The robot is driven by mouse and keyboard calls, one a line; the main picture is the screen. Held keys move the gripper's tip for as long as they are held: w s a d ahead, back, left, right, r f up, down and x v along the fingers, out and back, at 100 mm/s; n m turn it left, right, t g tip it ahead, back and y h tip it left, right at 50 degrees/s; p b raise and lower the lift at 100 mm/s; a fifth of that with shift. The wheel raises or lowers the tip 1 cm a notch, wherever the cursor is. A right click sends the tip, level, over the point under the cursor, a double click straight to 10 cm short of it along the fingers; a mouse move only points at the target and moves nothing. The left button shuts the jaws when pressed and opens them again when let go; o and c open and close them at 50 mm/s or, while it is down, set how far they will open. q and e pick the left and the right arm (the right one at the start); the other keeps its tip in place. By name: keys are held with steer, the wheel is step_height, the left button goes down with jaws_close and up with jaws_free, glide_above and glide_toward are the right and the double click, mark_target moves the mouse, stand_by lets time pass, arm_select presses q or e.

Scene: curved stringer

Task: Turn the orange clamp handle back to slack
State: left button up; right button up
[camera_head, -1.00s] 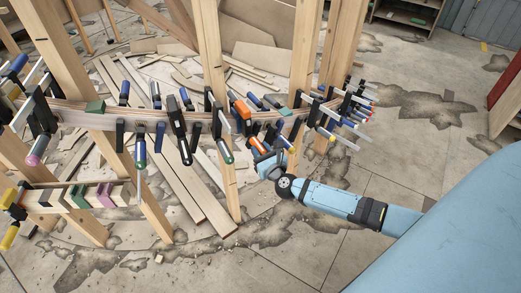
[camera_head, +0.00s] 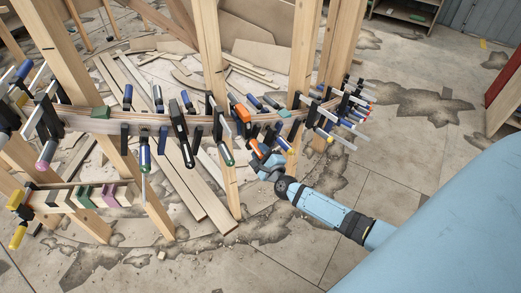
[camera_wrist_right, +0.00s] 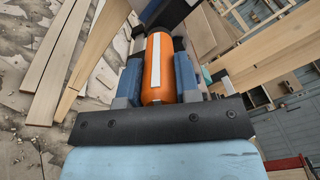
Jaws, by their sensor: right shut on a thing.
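The orange clamp handle (camera_wrist_right: 158,75) runs up the middle of the right wrist view, with a pale stripe along it. My right gripper (camera_wrist_right: 156,82) has one blue-grey finger on each side of the handle and is shut on it. In the head view the handle (camera_head: 255,147) shows as a small orange piece below the curved wooden stringer, just beyond my right gripper (camera_head: 264,161). The clamp's orange upper part (camera_head: 243,114) sits at the stringer. The fingers hide part of the handle. My left gripper is not in view.
Several other clamps, such as a black one (camera_head: 180,125), crowd the curved stringer (camera_head: 85,122) on both sides of the handle. Upright wooden posts (camera_head: 212,70) stand close by. Loose planks (camera_head: 190,195) lie on the floor. The floor at the right (camera_head: 420,170) is clear.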

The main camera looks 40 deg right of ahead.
steer(key=n+p, duration=0.1)
steer(key=n, duration=0.2)
steer(key=shift+r+n, duration=0.15)
steer(key=shift+n, duration=0.15)
steer(key=n+p, duration=0.2)
steer(key=n, duration=0.3)
steer(key=n+p, duration=0.1)
steer(key=n, duration=0.4)
steer(key=shift+p, duration=0.3)
steer(key=n+p, duration=0.1)
steer(key=n, duration=0.3)
steer(key=shift+r+n, duration=0.1)
steer(key=shift+n, duration=0.2)
steer(key=n+p, duration=0.1)
steer(key=n, duration=0.3)
steer(key=shift+n, duration=0.3)
steer(key=o, duration=0.9)
steer(key=shift+a, duration=0.1)
